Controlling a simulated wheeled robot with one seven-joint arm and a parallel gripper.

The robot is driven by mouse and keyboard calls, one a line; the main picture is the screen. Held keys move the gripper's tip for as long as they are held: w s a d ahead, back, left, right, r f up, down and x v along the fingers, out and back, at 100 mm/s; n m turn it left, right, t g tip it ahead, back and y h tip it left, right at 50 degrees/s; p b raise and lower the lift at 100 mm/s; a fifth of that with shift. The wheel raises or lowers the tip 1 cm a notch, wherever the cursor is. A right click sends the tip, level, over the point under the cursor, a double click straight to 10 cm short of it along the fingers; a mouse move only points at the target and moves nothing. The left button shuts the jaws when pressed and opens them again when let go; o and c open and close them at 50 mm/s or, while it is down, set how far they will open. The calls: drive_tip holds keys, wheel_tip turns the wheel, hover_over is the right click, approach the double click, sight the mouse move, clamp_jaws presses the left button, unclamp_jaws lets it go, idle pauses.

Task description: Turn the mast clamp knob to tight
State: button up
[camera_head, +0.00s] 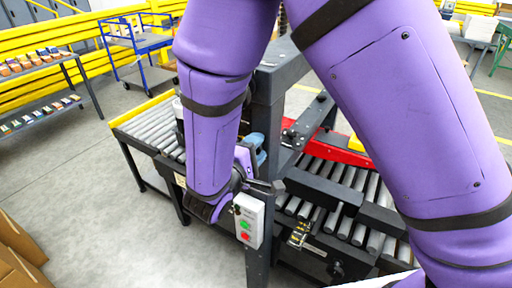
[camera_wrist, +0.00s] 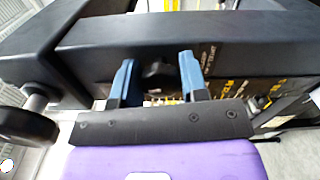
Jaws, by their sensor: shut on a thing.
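My gripper (camera_wrist: 156,80) has its two blue fingers on either side of a dark knob (camera_wrist: 157,70) at the machine's black mast (camera_wrist: 235,28). The jaws are shut on this knob, and its lower part is partly hidden. A plate with yellow and white lettering (camera_wrist: 215,72) is just right of the fingers; I cannot read the knob's setting. In the head view my gripper (camera_head: 259,150) shows as a small blue part by the black mast (camera_head: 268,88), mostly covered by my purple arm. The knob is hidden there.
A round black handle on a metal shaft (camera_wrist: 25,122) is left of my gripper. A control box (camera_head: 248,221) with green and red buttons stands close below my arm. Conveyor rollers (camera_head: 153,127) lie behind. Open floor (camera_head: 110,215) is at left, with cardboard boxes (camera_head: 18,250).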

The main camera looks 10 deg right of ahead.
drive_tip(key=shift+m, duration=0.6)
drive_tip(key=o, duration=0.9)
drive_tip(key=v, duration=1)
drive_tip(key=shift+s+a, duration=0.25)
drive_tip(key=shift+s, duration=0.1)
